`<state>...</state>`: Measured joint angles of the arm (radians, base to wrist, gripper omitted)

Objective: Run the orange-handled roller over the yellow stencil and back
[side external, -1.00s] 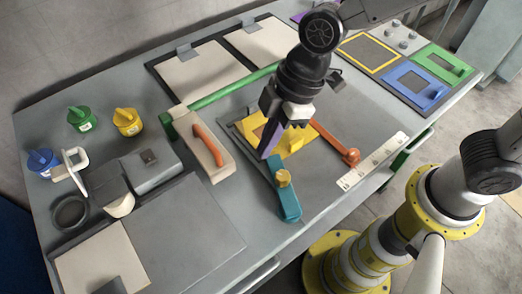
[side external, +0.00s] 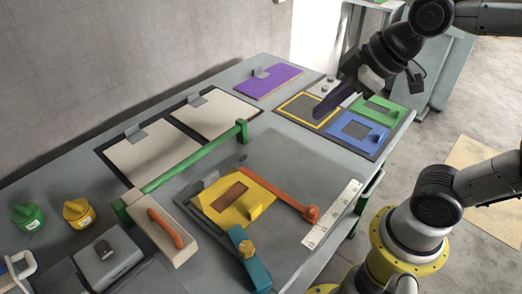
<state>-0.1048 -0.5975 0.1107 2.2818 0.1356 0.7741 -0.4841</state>
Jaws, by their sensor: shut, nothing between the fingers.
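In the side external view, the yellow stencil (side external: 205,197) lies on the grey work board. It has a brown window (side external: 229,193) and a raised yellow grip (side external: 256,212). The orange-handled tool is a cream block (side external: 149,232) with an orange handle (side external: 165,229) along its top. It rests left of the stencil, apart from it, by the end of the green rail. Whether it has a roller underneath is hidden. My gripper (side external: 321,114) is shut and empty, with its dark fingers above or near the yellow-outlined slot at the back right, well away from the tool and stencil.
A teal lever (side external: 259,275) with a yellow knob and an orange bar (side external: 283,192) border the stencil. The green rail (side external: 195,161) runs behind it. Blue (side external: 352,132) and green (side external: 385,105) stencils sit at right. Yellow (side external: 77,214) and green (side external: 28,217) pots stand left.

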